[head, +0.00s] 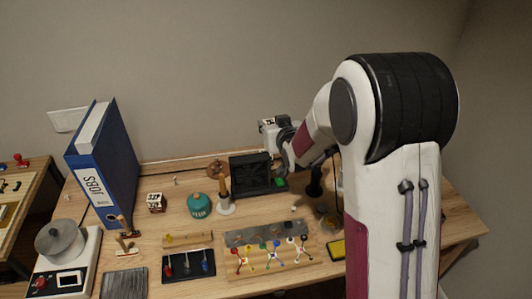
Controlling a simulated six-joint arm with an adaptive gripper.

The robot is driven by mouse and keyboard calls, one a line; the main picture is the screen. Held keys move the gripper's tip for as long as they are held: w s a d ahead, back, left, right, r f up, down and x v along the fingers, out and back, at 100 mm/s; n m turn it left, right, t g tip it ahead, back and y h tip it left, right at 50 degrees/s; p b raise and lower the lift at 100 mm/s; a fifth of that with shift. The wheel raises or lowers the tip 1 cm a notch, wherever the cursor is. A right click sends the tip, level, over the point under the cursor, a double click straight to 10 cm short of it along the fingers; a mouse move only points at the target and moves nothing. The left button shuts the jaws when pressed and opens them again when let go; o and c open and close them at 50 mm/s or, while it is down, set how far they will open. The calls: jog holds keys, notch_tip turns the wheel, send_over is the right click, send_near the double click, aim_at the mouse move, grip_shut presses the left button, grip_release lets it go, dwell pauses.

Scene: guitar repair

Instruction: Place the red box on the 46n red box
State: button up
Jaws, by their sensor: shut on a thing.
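A small red and white box (156,202) stands on the left part of the wooden table, right of the blue binder. Its lettering is too small to read, so I cannot tell which of the two red boxes it is. I cannot make out a second red box. My gripper (284,170) is at the back of the table, beside the right side of a black box-like device (252,174). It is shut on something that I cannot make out. A small green patch (280,182) shows just below the fingers.
A blue binder (103,165) stands at the left. Tools and a board with coloured pegs (270,256) fill the front. My arm hides the right side.

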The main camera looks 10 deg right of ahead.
jog(key=shift+w+a+f, duration=0.1)
jog(key=shift+w+a, duration=0.2)
jog(key=shift+w, duration=0.05)
jog(key=w+d+f+n+y, duration=0.1)
jog(key=w+f+n+y, duration=0.1)
jog(key=w, duration=0.4)
jog(key=w+d+f+n+g+y, duration=0.1)
jog(key=w+f+n+y, duration=0.1)
jog(key=w+f, duration=0.2)
jog(key=shift+w+f+y, duration=0.25)
jog(key=shift+w+y, duration=0.05)
jog(key=shift+w, duration=1.25)
jog(key=shift+f, duration=3.1)
jog(key=shift+f, duration=1.85)
jog(key=shift+f, duration=0.15)
